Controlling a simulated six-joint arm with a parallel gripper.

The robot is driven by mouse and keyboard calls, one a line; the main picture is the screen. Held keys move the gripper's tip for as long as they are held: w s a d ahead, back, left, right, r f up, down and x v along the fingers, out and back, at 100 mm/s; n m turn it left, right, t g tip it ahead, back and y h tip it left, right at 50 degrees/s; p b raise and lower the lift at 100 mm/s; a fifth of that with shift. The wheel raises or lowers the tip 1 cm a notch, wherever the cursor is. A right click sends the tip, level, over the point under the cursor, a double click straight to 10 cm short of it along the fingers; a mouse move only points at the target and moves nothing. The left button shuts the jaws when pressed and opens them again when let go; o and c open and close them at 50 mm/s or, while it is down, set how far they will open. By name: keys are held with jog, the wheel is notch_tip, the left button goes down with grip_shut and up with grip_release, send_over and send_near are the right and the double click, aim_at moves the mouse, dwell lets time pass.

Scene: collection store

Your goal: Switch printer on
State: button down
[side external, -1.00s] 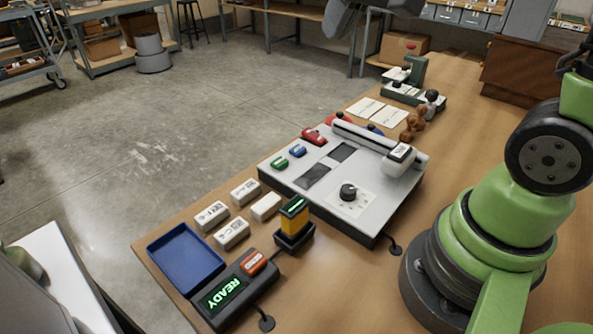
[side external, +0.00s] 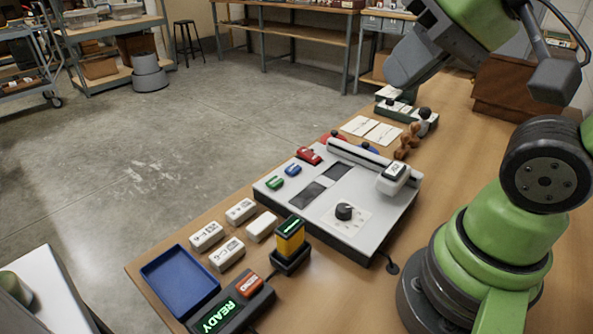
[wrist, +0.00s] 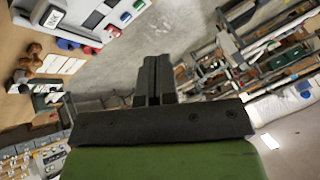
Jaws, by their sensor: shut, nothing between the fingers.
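A wide light-grey machine (side external: 375,225) stands on the wooden bench, with a black knob (side external: 344,211), dark windows and a rail along its far side. A dark unit (side external: 232,305) at the front shows a green READY display (side external: 217,317) and a red-orange switch (side external: 249,285). I cannot tell which of these is the printer. My gripper (side external: 405,72) is high above the far part of the bench, apart from both. In the wrist view my gripper (wrist: 153,78) is shut and empty; part of the grey machine (wrist: 88,18) shows at upper left.
A blue tray (side external: 150,273), several white labelled blocks (side external: 206,236) and a yellow-and-black device (side external: 290,240) stand near the dark unit. White cards (side external: 382,133), a brown figure (side external: 407,142) and a green-and-white apparatus (side external: 405,106) lie farther back. The concrete floor is open at left.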

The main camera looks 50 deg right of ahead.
jog(key=w+d+m+g+h, duration=0.1)
jog(key=w+d+m, duration=0.25)
jog(key=w, duration=0.45)
jog(key=m+g+h, duration=0.1)
jog(key=m+g, duration=0.3)
jog(key=m, duration=0.6)
send_over(303, 148)
jog(key=s, duration=0.3)
notch_tip(303, 148, down, 12)
jog(key=shift+s, duration=0.15)
jog(key=w+f, duration=0.1)
jog(key=f, duration=0.8)
jog(key=w+f, duration=0.1)
jog(key=f, duration=0.3)
jog(key=shift+w+f, duration=0.3)
jog(key=shift+w, duration=0.05)
